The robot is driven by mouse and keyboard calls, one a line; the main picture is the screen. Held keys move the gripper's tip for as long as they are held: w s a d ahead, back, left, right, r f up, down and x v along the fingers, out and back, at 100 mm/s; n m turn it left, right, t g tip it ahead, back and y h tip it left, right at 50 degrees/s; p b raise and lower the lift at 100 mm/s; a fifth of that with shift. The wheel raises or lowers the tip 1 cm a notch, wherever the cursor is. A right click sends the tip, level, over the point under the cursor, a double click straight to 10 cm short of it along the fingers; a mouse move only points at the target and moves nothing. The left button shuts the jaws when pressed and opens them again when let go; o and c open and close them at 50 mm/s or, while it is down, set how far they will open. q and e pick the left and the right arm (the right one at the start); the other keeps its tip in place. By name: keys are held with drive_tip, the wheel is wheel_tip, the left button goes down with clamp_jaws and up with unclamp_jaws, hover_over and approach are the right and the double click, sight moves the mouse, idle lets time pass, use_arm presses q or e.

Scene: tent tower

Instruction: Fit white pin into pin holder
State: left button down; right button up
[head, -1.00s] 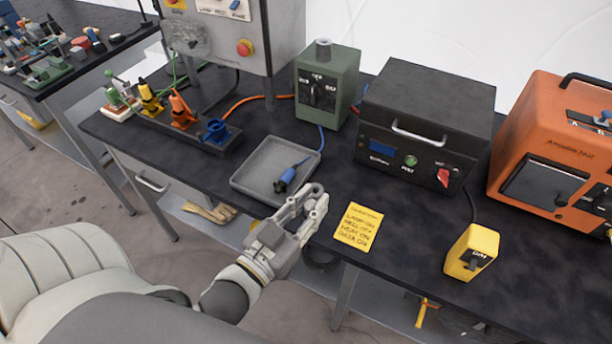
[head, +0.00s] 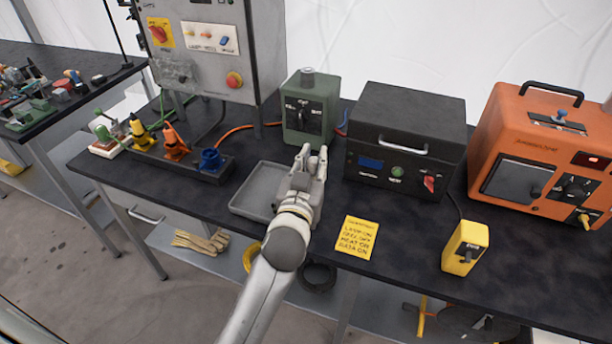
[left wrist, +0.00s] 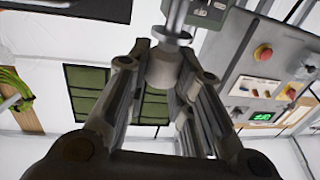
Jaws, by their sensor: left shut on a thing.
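My left gripper (head: 312,160) is raised in front of the green box (head: 298,98), over the right side of the grey tray. In the left wrist view, its fingers (left wrist: 163,95) are shut on a pale grey-white pin (left wrist: 172,38). A round flange and a narrower shaft stick out beyond the fingertips. In the head view I cannot make out the pin against the gripper. I cannot tell for sure which item is the pin holder. The green box has a short grey cylinder (head: 307,72) on top and a black dial in front. My right gripper is not in view.
The grey tray (head: 240,208) is partly behind my arm. A rack (head: 218,180) of coloured connectors stands left. A black unit (head: 375,185), an orange unit (head: 487,150), a yellow box (head: 465,247) and a yellow note (head: 357,238) are right. A grey cabinet (head: 255,55) stands behind.

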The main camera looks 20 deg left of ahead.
use_arm(q)
drive_tip(key=shift+r+p, duration=0.15)
drive_tip(key=shift+p, duration=0.15)
wheel_tip(320, 180, down, 6)
drive_tip(key=b, duration=0.4)
drive_tip(key=shift+r+b, duration=0.15)
drive_tip(key=shift+b, duration=0.2)
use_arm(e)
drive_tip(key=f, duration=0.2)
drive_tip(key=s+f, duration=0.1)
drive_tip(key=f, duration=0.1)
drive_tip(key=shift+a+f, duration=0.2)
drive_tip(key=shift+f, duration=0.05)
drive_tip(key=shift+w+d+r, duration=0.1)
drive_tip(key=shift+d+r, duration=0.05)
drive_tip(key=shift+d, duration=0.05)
use_arm(q)
drive_tip(key=shift+p, duration=0.3)
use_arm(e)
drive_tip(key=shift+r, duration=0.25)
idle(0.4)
use_arm(q)
drive_tip(key=shift+f+b, duration=2.1)
drive_tip(key=shift+f, duration=0.7)
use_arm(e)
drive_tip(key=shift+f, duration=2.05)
use_arm(q)
drive_tip(key=c, duration=1.2)
unclamp_jaws()
